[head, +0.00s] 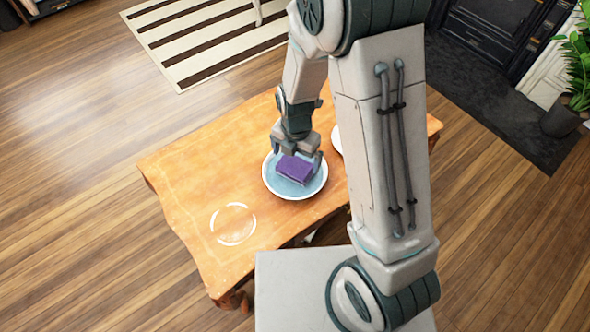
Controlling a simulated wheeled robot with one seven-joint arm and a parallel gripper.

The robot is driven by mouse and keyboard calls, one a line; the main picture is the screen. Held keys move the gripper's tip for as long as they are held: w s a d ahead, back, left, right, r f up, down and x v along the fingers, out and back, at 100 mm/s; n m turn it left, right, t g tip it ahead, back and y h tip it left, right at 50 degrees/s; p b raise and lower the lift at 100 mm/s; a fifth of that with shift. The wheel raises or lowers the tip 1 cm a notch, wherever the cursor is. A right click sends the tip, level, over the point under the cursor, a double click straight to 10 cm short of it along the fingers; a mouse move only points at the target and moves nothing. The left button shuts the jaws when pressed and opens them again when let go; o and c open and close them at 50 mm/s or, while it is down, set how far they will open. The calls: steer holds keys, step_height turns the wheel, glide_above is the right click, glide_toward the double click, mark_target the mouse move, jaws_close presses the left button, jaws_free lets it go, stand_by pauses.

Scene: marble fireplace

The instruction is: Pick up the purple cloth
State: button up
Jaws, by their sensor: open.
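The purple cloth (294,168) looks like a small folded block and lies on a blue plate (290,190) with a pale rim, on the wooden table. My gripper (297,161) is directly above the cloth, pointing down, with its fingers spread at the cloth's left and right ends. The jaws are open. Part of the cloth's far side is hidden by my gripper. I cannot tell whether the fingers touch the cloth or the plate.
The wooden table (190,180) has clear room on its left, where a white ring marking (233,223) shows. Another white round thing (337,139) is mostly hidden behind my arm. A striped rug (200,40), a potted plant (572,100) and a dark fireplace (490,25) lie beyond.

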mark_target(295, 166)
step_height(295, 166, down, 5)
steer(key=shift+w+a+f+b, duration=0.1)
steer(key=shift+b, duration=0.7)
steer(key=c, duration=0.8)
steer(key=shift+o, duration=0.2)
step_height(295, 166, up, 5)
steer(key=shift+f+p, duration=0.15)
steer(key=shift+p, duration=0.7)
steer(key=d+r+p, duration=0.1)
steer(key=d+r, duration=0.5)
steer(key=d, duration=0.5)
steer(key=shift+w+d+r+p, duration=0.25)
steer(key=shift+w+d+p, duration=0.05)
steer(key=shift+p, duration=0.1)
steer(key=o, duration=0.5)
steer(key=c, duration=0.4)
